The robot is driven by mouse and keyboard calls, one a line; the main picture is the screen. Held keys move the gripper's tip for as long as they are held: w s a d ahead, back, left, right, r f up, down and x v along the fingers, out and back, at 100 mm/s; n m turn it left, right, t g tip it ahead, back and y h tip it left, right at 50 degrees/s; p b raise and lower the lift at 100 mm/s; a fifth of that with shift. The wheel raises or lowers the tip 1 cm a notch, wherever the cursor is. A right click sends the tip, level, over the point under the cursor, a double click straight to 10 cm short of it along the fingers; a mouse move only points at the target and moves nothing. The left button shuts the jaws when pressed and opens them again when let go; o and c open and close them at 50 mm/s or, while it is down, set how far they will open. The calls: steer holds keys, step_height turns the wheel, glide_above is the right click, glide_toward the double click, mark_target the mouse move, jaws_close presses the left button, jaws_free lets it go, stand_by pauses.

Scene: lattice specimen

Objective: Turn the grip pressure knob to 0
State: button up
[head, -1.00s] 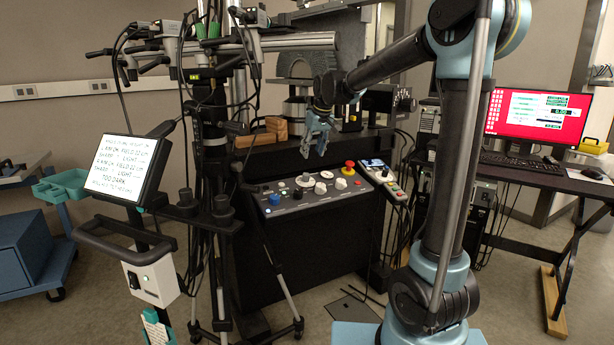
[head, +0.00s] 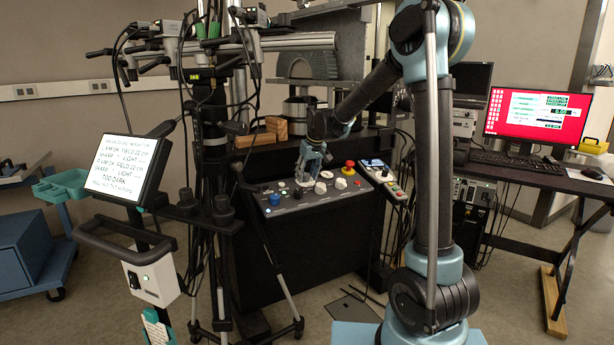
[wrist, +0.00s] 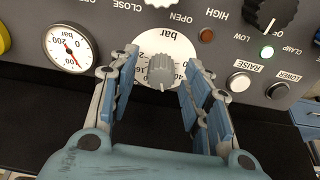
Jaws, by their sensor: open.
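In the wrist view a grey knob (wrist: 161,72) sits on a white round dial (wrist: 165,45) marked "bar", with numbers around its lower rim. The panel lettering is upside down here, and the knob's own name cannot be read. My gripper (wrist: 163,68) is open, with one blue-padded finger on each side of the knob. No clear contact shows. The fingers hide parts of the dial's sides, and the exact reading is too small to tell. In the head view my gripper (head: 311,172) is low over the control panel (head: 335,196) and hides part of it.
In the wrist view a round bar gauge (wrist: 68,48) is left of the dial. A black HIGH/LOW knob (wrist: 271,15), a RAISE button (wrist: 239,82) and a LOWER button (wrist: 277,91) are right. A red mushroom button (head: 348,167) stands beside my gripper in the head view.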

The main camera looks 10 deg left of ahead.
jaws_close()
steer(key=shift+n, duration=0.4)
steer(key=n, duration=0.2)
steer(key=shift+w+n, duration=0.1)
steer(key=shift+n, duration=0.3)
steer(key=n+g, duration=0.1)
steer(key=n, duration=0.3)
steer(key=shift+n, duration=0.3)
steer(key=n, duration=0.4)
steer(key=shift+d+n+g, duration=0.1)
steer(key=shift+n+g, duration=0.2)
steer(key=shift+n, duration=1.5)
